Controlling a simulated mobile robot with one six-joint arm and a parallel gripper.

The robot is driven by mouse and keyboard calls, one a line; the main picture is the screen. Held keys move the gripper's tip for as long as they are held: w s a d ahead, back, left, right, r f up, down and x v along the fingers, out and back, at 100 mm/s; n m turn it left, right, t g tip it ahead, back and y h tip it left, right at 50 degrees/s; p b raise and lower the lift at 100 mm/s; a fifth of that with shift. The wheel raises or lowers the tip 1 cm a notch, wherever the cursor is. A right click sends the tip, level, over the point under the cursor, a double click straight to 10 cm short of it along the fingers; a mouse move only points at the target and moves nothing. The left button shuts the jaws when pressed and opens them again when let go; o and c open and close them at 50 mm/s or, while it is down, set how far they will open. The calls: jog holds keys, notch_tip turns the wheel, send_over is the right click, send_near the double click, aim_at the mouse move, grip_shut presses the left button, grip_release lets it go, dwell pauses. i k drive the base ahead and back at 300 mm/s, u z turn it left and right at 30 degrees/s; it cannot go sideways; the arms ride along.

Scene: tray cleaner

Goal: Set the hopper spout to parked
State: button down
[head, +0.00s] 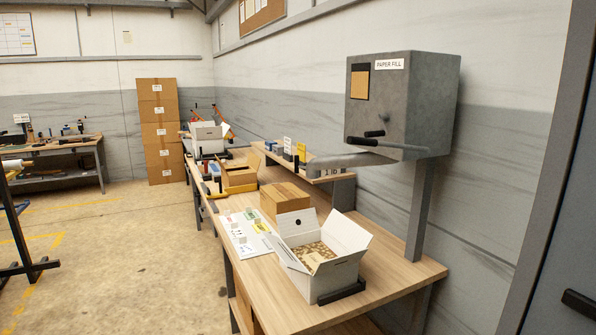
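The hopper (400,105) is a grey box marked PAPER FILL on a grey post at the right of the head view. Its grey spout (348,160) reaches out to the left from under the box, over the bench. The spout's end is above and behind the open white carton (335,270); I cannot tell whether it lines up with the carton. Dark handles (362,141) stick out by the spout's root at the hopper's lower front. My gripper is not in view, so its state does not show.
The wooden bench (400,280) runs away along the right wall. The open carton holds brown filling. A closed brown box (285,200), a printed sheet (243,232) and a raised shelf (270,153) are behind it. The floor (120,250) left of the bench is clear.

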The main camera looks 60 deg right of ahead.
aim_at(363, 159)
jog(key=z, duration=0.1)
jog(key=i, duration=1)
jog(key=u, duration=0.05)
